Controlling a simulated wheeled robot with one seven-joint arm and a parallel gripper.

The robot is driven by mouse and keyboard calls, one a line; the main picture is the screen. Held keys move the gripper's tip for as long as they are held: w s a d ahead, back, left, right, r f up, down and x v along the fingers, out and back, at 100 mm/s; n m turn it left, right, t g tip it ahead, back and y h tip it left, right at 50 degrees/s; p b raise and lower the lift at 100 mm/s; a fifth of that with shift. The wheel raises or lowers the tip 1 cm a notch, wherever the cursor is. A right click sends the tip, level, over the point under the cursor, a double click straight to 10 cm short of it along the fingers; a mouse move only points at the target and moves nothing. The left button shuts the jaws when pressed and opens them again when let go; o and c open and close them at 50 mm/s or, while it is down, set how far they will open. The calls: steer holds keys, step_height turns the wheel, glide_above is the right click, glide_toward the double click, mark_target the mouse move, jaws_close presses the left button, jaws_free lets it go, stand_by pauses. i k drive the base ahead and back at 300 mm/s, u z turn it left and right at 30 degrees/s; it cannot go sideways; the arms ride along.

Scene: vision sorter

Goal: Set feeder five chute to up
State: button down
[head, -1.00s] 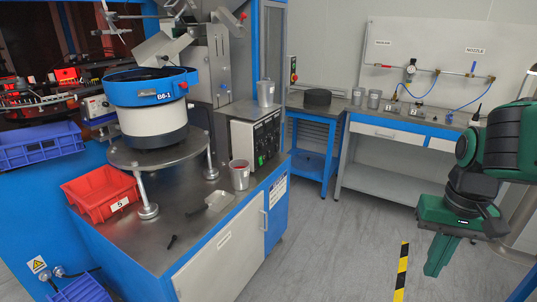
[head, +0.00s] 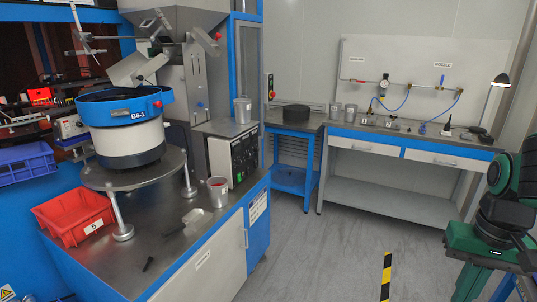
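A bowl feeder (head: 124,125) with a blue rim marked B6-1 stands on a round metal plate on the left bench. A red bin (head: 75,218) labelled 5 sits in front of it. A bent grey sheet-metal chute (head: 138,70) slopes above the bowl, below a metal hopper (head: 185,60); its exact setting is hard to tell. My gripper (head: 487,282) is at the lower right, green, pointing down and far from the feeder. The picture edge cuts it off, and its finger opening is unclear. I see nothing held.
A control box (head: 232,150) stands behind. Blue bins (head: 25,163) are at left. The grey floor (head: 320,250) between the bench and the back workbench (head: 410,150) is clear.

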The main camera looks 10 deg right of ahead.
mark_target(132, 72)
steer(key=z, duration=0.05)
steer(key=i, duration=1.35)
steer(key=u, duration=0.45)
